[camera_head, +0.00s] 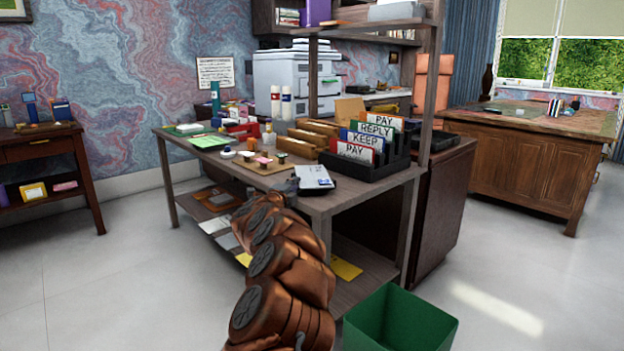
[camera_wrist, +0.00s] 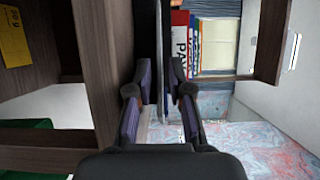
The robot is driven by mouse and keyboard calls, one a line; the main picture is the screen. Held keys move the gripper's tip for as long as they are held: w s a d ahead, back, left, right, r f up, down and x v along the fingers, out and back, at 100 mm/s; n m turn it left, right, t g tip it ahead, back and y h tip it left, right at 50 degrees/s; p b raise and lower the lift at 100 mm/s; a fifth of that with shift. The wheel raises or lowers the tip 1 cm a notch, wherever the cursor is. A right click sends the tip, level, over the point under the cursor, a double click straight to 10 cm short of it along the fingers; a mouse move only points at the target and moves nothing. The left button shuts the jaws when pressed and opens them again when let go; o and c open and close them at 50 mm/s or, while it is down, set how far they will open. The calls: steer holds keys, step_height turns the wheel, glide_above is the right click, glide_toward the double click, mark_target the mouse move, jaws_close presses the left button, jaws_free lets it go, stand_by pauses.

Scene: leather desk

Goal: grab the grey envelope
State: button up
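A flat pale grey item (camera_head: 313,175), which looks like the grey envelope, lies at the front edge of the desk, left of the black file sorter (camera_head: 370,167). My gripper (camera_wrist: 160,105) is open in the wrist view, its two fingers standing apart at the level of the desk's front edge. A thin dark sheet-like edge (camera_wrist: 164,85) shows edge-on between the fingers; I cannot tell whether it is the envelope or part of the sorter. No finger clearly presses on it. In the head view my copper arm covers part of the desk's front, and the gripper is not clearly visible.
The wooden desk (camera_head: 322,204) holds stamps, bottles and wooden holders. Its lower shelf carries a yellow envelope (camera_head: 345,268), also in the wrist view (camera_wrist: 15,38). A green bin (camera_head: 400,320) stands on the floor at front right. The left floor is open.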

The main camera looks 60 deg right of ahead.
mark_target(313, 176)
steer(key=shift+w+d, duration=0.2)
steer(key=shift+d, duration=0.7)
steer(key=shift+w+d, duration=0.15)
steer(key=shift+d, duration=0.75)
jaws_close()
